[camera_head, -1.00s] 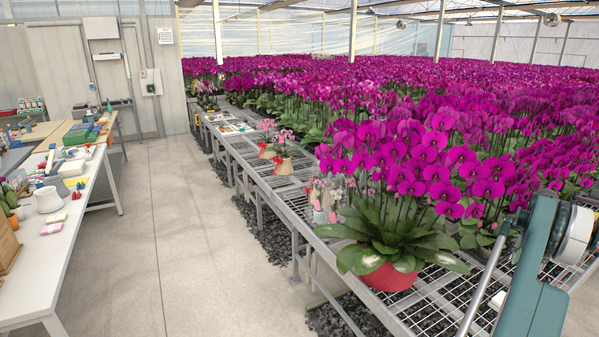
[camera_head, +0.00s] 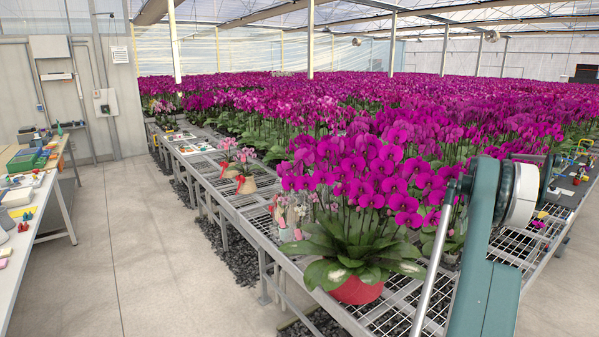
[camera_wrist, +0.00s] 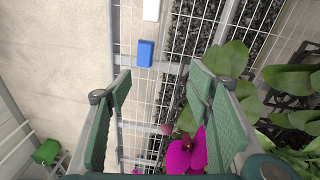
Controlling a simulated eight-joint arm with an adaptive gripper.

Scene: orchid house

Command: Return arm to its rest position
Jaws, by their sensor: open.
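My gripper (camera_wrist: 160,95) shows in the wrist view with its two green fingers spread apart and nothing between them. It is above the wire-mesh bench, with a magenta orchid bloom (camera_wrist: 186,152) close to the right finger. In the head view my teal arm link stands at the lower right, in front of the bench. The gripper itself is not visible in the head view.
A large magenta orchid in a red pot (camera_head: 357,290) stands on the mesh bench (camera_head: 262,235), left of my arm. Dense orchids fill the benches behind. A blue block (camera_wrist: 145,53) lies below the gripper. A white worktable (camera_head: 30,225) with items is at left; the aisle between is clear.

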